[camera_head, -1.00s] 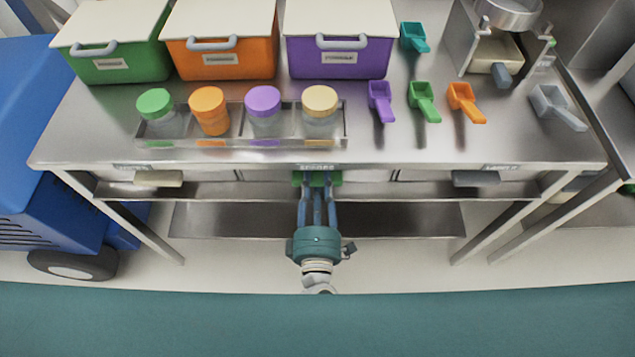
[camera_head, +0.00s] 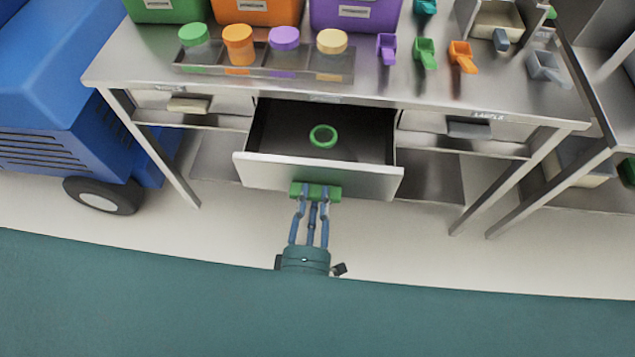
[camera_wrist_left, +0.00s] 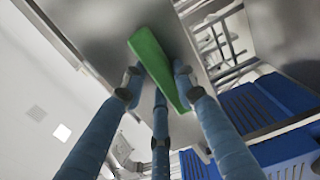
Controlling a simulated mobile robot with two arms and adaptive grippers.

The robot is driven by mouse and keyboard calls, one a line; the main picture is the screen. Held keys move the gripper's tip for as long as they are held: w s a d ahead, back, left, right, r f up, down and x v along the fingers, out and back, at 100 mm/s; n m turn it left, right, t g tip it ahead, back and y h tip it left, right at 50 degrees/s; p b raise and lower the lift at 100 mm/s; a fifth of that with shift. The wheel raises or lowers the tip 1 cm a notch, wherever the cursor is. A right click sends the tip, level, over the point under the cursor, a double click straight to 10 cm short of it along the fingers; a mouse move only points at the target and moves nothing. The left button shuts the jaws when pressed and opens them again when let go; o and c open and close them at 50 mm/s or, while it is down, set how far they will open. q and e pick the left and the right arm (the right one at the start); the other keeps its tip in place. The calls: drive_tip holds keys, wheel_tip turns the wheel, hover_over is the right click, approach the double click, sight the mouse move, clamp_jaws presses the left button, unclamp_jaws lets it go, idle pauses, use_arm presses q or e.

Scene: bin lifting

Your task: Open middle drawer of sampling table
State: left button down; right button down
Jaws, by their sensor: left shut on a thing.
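The sampling table (camera_head: 440,97) is a steel table with three drawers under its top. Its middle drawer (camera_head: 262,172) is pulled well out, and a green ring (camera_head: 323,136) lies on its dark floor. The drawer's green handle (camera_head: 334,193) is on the front panel. My left gripper (camera_head: 313,197) is shut on this handle, with its fingers around it. In the left wrist view the green handle (camera_wrist_left: 152,62) shows between the blue fingers against the drawer front. My right gripper is not in view.
The left drawer with a cream handle (camera_head: 188,105) and the right drawer with a grey handle (camera_head: 468,129) are closed. Jars in a rack (camera_head: 262,68), coloured bins (camera_head: 262,12) and scoops (camera_head: 426,54) stand on top. A blue machine (camera_head: 60,110) is at left. The floor in front is clear.

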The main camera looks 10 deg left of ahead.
use_arm(q)
drive_tip(key=s, duration=1.1)
drive_tip(key=shift+s, duration=0.25)
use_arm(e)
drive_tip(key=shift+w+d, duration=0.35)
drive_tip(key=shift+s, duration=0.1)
use_arm(q)
drive_tip(key=c, duration=1.3)
unclamp_jaws()
drive_tip(key=shift+c, duration=0.2)
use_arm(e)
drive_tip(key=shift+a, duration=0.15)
